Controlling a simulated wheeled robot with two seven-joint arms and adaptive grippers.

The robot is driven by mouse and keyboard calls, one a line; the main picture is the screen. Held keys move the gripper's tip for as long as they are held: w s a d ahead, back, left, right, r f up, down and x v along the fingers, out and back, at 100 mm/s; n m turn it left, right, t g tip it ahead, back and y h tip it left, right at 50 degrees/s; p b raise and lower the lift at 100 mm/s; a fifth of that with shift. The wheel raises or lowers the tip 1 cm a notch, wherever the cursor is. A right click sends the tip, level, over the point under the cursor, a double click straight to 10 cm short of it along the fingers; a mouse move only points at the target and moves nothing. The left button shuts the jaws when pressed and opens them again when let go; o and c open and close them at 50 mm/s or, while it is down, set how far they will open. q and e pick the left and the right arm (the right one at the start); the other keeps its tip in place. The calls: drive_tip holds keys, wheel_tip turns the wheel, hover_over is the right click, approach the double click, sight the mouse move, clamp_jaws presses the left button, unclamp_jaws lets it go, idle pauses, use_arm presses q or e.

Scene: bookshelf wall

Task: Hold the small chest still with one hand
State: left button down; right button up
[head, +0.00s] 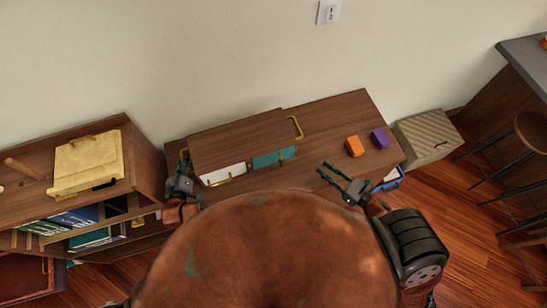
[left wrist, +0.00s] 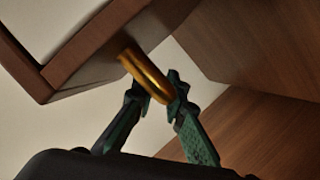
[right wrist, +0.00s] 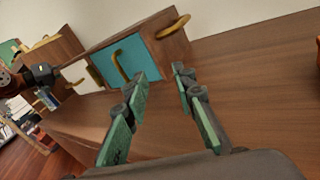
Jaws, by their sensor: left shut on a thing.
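The small chest (head: 240,140) is a brown wooden box with a white drawer (head: 222,174) and a teal drawer (head: 273,157), each with a brass pull. It stands on the wooden cabinet top and has brass side handles, one of them (head: 296,127) at its right end. My left gripper (head: 181,184) is at the chest's left end. In the left wrist view its fingers are shut on a brass handle (left wrist: 146,76) at the chest's side. My right gripper (head: 330,172) is open and empty, in front of the chest's right part. In the right wrist view its fingers (right wrist: 158,80) are apart, with the teal drawer beyond.
An orange block (head: 354,146) and a purple block (head: 380,138) lie on the cabinet top (head: 335,113), right of the chest. A bookshelf (head: 145,160) with a yellow box (head: 88,163) stands at left. A striped grey box (head: 426,136) and stools are at right.

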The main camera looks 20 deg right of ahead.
drive_tip(key=a+n, duration=0.1)
drive_tip(key=a, duration=0.1)
drive_tip(key=s+a+n+y, duration=0.1)
drive_tip(key=a, duration=0.2)
drive_tip(key=s+a+n, duration=0.1)
drive_tip(key=a, duration=0.2)
drive_tip(key=shift+r+g+y, duration=0.25)
drive_tip(key=shift+g+y, duration=0.15)
drive_tip(key=shift+w+a, duration=0.1)
drive_tip(key=shift+a, duration=0.05)
drive_tip(key=x, duration=1.1)
drive_tip(key=shift+w+a, duration=0.25)
drive_tip(key=shift+w, duration=0.05)
drive_tip(key=shift+c, duration=0.5)
clamp_jaws()
drive_tip(key=shift+s, duration=0.1)
